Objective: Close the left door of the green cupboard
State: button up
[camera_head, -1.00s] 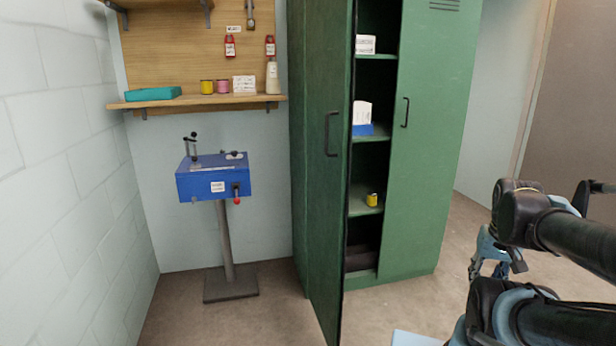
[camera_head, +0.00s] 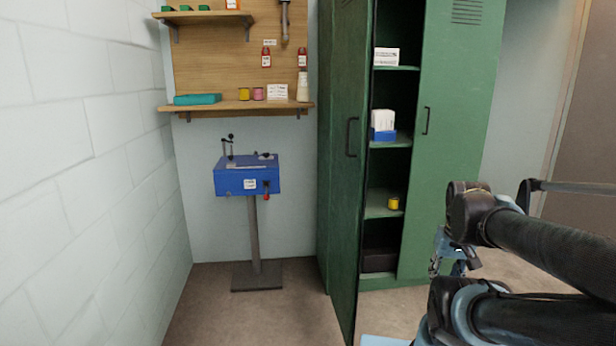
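The green cupboard (camera_head: 452,150) stands right of centre. Its left door (camera_head: 353,205) is swung open toward me and seen nearly edge-on, with a dark handle (camera_head: 352,137). The right door is shut, with its own handle (camera_head: 426,120). My gripper (camera_head: 447,258) is low at the right, in front of the cupboard's right side and apart from the left door's handle. It is partly hidden by my arm, and its finger opening is unclear.
A blue machine on a post (camera_head: 247,177) stands left of the open door. A wooden shelf (camera_head: 240,106) with small items hangs above it. A white block wall (camera_head: 90,150) bounds the left side. Bare floor (camera_head: 225,312) shows in front of the machine.

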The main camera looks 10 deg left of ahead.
aim_at(354, 37)
jog(key=u, duration=0.6)
jog(key=i, duration=0.5)
jog(key=z, duration=0.2)
jog(key=k, duration=0.65)
jog(key=u, duration=0.3)
jog(key=i, duration=0.5)
jog(key=z, duration=0.05)
